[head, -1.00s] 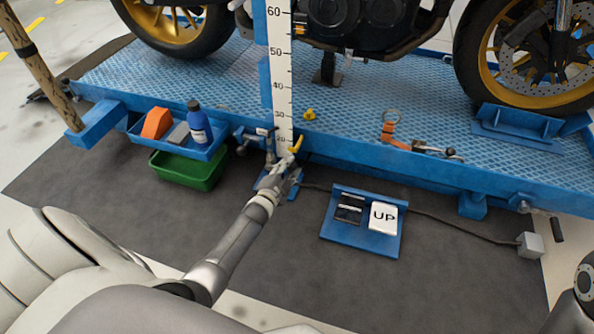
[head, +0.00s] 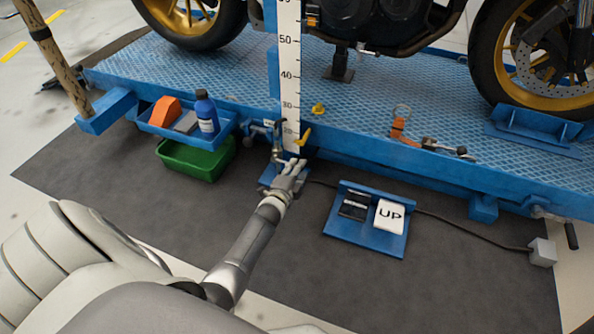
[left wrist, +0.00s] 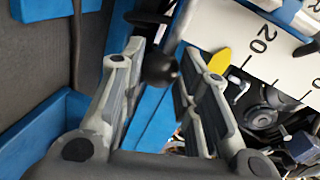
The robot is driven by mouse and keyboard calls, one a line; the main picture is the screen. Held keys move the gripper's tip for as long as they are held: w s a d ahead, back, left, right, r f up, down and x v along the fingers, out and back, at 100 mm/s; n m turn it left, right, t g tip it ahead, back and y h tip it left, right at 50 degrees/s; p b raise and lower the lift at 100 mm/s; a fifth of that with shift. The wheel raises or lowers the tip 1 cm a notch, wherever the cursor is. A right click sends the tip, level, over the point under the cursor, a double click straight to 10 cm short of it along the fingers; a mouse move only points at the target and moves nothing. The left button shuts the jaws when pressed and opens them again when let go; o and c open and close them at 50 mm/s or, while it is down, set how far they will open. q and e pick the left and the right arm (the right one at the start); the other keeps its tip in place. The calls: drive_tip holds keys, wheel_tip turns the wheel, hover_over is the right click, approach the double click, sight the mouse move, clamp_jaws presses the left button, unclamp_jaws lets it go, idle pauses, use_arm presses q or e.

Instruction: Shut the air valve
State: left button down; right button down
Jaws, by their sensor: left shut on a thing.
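My left gripper (head: 292,166) is low at the lift's front edge, beside the foot of the white ruler. In the left wrist view, the left gripper (left wrist: 160,85) has its fingers on either side of a black ball knob (left wrist: 160,68) on a grey lever, and is shut on it. A yellow handle (head: 304,137) sits just above the gripper in the head view. In the left wrist view, the yellow handle (left wrist: 220,61) shows beyond the right finger, apart from the knob. I cannot tell which part is the air valve. My right gripper is out of view.
The blue lift platform (head: 380,105) carries a motorcycle. A blue tray (head: 163,137) with a bottle hangs left of the gripper, above a green bin (head: 195,158). A blue pedal box (head: 365,238) marked UP stands to the right. The dark mat (head: 130,190) is clear at front left.

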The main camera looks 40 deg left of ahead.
use_arm(q)
drive_tip(key=shift+d+f, duration=0.1)
drive_tip(key=shift+f, duration=0.05)
drive_tip(key=c, duration=1.1)
unclamp_jaws()
wheel_tip(320, 180, up, 10)
drive_tip(key=shift+r, duration=0.1)
